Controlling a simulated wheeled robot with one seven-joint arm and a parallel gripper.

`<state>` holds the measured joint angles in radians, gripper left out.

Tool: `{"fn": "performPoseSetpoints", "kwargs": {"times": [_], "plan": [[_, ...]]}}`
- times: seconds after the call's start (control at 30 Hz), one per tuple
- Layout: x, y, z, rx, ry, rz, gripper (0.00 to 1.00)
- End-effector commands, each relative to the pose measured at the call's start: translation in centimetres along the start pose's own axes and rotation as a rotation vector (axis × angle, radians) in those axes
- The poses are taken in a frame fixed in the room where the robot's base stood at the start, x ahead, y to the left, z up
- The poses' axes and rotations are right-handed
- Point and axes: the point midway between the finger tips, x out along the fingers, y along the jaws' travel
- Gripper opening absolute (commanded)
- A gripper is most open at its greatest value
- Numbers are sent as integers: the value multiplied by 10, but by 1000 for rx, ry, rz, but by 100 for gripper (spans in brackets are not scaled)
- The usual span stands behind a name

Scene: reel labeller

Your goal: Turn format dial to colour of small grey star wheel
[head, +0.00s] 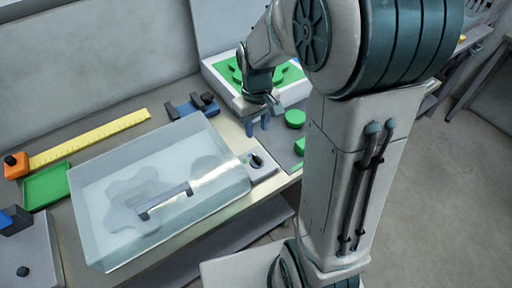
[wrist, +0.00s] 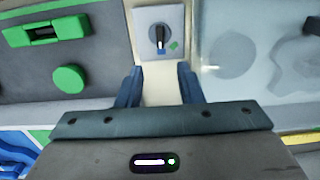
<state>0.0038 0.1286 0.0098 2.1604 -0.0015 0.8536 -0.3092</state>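The format dial (wrist: 158,38) is a black knob on a pale square plate at the top middle of the wrist view, with a blue patch below it and a green patch to its lower right. It also shows in the head view (head: 257,160), right of the clear cover. My gripper (wrist: 159,86) is open and empty, its blue fingers apart and short of the dial. In the head view my gripper (head: 257,122) is above the bench behind the dial. A greyish star-shaped wheel (head: 135,198) shows faintly under the cover; its colour mark cannot be made out.
The clear cover (head: 100,235) with a grey bar handle (head: 165,200) fills the bench middle. A white tray (head: 218,80) with green parts stands behind my gripper. A yellow ruler (head: 90,138) lies at the back left.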

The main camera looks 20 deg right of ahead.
Motion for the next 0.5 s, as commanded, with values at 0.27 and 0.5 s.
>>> {"fn": "performPoseSetpoints", "kwargs": {"times": [0.27, 0.5], "plan": [[52, 0, 2, 2, -7, -2, 34], [94, 0, 1, 2, -4, -1, 34]]}}
